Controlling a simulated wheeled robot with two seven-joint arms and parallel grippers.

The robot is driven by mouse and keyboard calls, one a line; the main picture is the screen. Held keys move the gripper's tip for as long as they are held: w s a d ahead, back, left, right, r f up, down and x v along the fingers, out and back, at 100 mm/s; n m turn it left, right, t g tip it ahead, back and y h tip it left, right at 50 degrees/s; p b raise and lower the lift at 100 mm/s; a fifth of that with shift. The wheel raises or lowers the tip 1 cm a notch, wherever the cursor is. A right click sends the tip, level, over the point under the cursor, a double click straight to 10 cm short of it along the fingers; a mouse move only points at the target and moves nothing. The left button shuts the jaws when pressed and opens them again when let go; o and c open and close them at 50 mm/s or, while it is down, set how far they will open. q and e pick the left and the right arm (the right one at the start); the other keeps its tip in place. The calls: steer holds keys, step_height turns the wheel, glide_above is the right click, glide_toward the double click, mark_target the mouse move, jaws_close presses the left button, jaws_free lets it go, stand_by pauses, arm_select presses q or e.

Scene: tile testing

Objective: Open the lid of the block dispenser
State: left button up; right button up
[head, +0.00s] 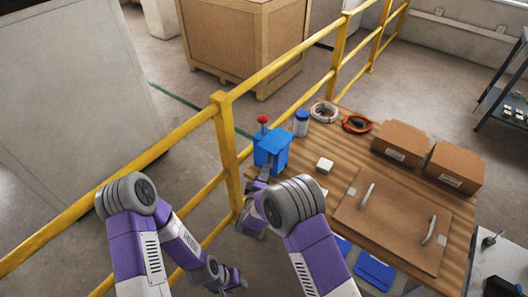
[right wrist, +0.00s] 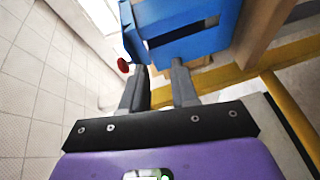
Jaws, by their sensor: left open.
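The blue block dispenser (head: 270,150) stands at the near left corner of the wooden table, with a red knob (head: 263,119) on top. In the right wrist view the blue dispenser (right wrist: 190,32) fills the top, and the red knob (right wrist: 123,65) shows at its left. My right gripper (head: 263,174) is at the near side of the dispenser. In the right wrist view its two fingers (right wrist: 160,72) are apart with nothing held between them, close to the blue body; contact cannot be told. My left gripper (head: 238,278) is open and low, away from the table.
A yellow railing (head: 228,140) runs close along the table's left side. The table (head: 330,142) also holds a small white block (head: 325,165), a blue-white bottle (head: 301,122), cable coils (head: 357,123), two cardboard boxes (head: 400,140) and a board with handles (head: 395,220).

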step_height(320, 180, up, 3)
steer(key=a+n+t, duration=0.1)
steer(key=a, duration=0.1)
steer(key=b, duration=0.1)
glide_toward(276, 140)
steer(key=w+a, duration=0.2)
steer(key=w, duration=0.2)
steer(key=shift+s+a+f+h, duration=0.15)
steer(key=shift+a+f+h, duration=0.05)
steer(key=shift+f+h, duration=0.1)
steer(key=shift+c, duration=0.3)
jaws_close()
stand_by(0.6)
